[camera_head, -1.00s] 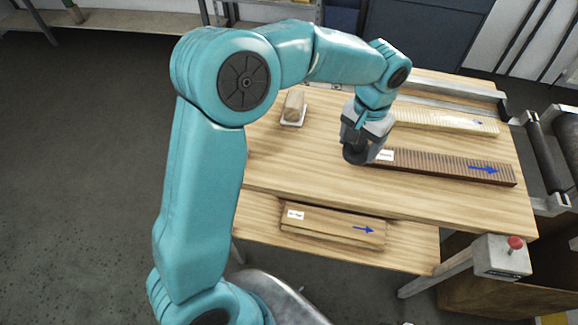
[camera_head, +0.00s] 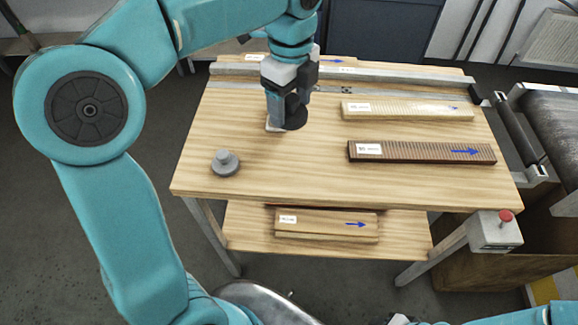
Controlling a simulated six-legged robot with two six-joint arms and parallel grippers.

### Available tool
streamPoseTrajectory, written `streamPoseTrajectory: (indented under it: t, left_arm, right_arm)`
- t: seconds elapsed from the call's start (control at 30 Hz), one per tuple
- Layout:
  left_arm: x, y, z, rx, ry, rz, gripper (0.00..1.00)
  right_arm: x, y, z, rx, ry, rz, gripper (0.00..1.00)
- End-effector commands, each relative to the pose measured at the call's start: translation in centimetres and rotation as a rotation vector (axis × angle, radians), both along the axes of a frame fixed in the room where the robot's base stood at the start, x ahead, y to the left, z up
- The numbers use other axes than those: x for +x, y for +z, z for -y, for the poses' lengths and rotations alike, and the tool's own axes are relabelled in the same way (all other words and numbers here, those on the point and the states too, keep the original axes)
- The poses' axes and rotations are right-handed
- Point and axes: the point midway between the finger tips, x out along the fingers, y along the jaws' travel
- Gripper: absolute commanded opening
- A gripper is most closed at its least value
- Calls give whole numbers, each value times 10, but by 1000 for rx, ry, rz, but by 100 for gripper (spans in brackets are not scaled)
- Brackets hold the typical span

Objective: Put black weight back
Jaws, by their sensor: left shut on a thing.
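The black weight (camera_head: 294,118) is a dark round disc under my left gripper (camera_head: 291,98), which is shut on it. The weight is left of the dark slatted board (camera_head: 420,152) and over or close to the wooden table top (camera_head: 290,175); I cannot tell whether it touches. A grey knobbed weight (camera_head: 226,163) stands at the table's left front, apart from the gripper. A white pad (camera_head: 271,126) shows only as an edge behind the black weight. My right gripper is not in view.
A pale slatted board (camera_head: 407,111) lies behind the dark one. A metal rail (camera_head: 410,76) runs along the back. Wooden boards lie on a lower shelf (camera_head: 250,238). A red-button box (camera_head: 496,232) is at the front right. The table's front middle is clear.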

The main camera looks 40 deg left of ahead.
Motion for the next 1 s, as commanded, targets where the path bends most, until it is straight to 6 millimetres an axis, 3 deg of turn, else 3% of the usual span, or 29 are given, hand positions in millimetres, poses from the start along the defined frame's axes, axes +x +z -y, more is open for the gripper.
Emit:
streamPoseTrajectory:
  t: [0.4,0.83,1.0]
  left_arm:
    - [-2,-116,-2,0,2,-5,19]
    - [-2,-174,-2,0,1,-4,19]
    - [-2,-185,-2,0,3,0,19]
  right_arm:
    - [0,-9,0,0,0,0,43]
    - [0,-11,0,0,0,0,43]
    - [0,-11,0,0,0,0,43]
